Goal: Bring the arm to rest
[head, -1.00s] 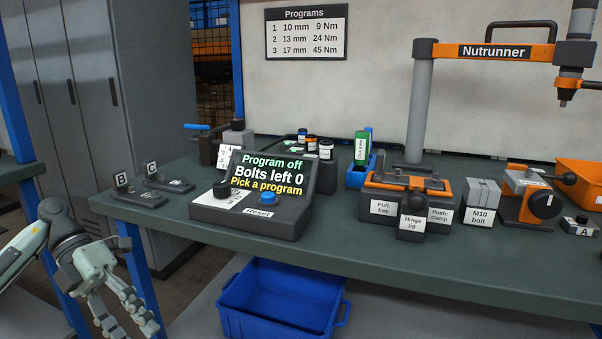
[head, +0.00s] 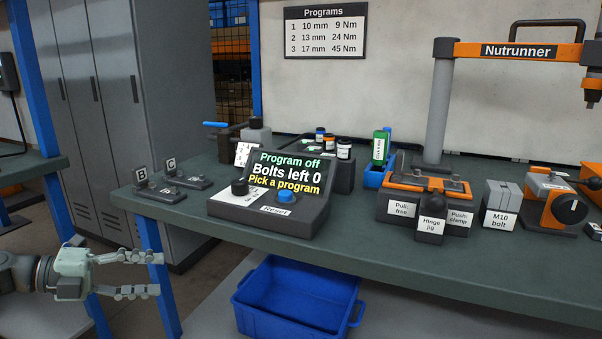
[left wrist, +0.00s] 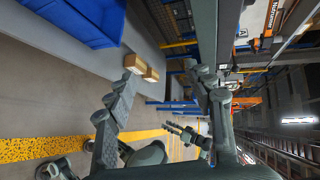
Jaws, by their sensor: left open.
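My left gripper (head: 156,273) is at the lower left of the head view, in front of the bench's left end and below its top. Its two fingers are spread apart, point right and have nothing between them. In the left wrist view the open fingers (left wrist: 168,70) show with floor and shelf behind the gap. A small jointed grey part (left wrist: 188,134) low in that view looks like my right gripper; its jaws are too small to read. The right arm does not show in the head view.
The bench (head: 390,255) carries a control box (head: 265,215) reading "Program off, Bolts left 0", a hinge jig (head: 431,228) and a nutrunner (head: 520,50). A blue bin (head: 285,300) sits below. Lockers (head: 100,110) stand behind.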

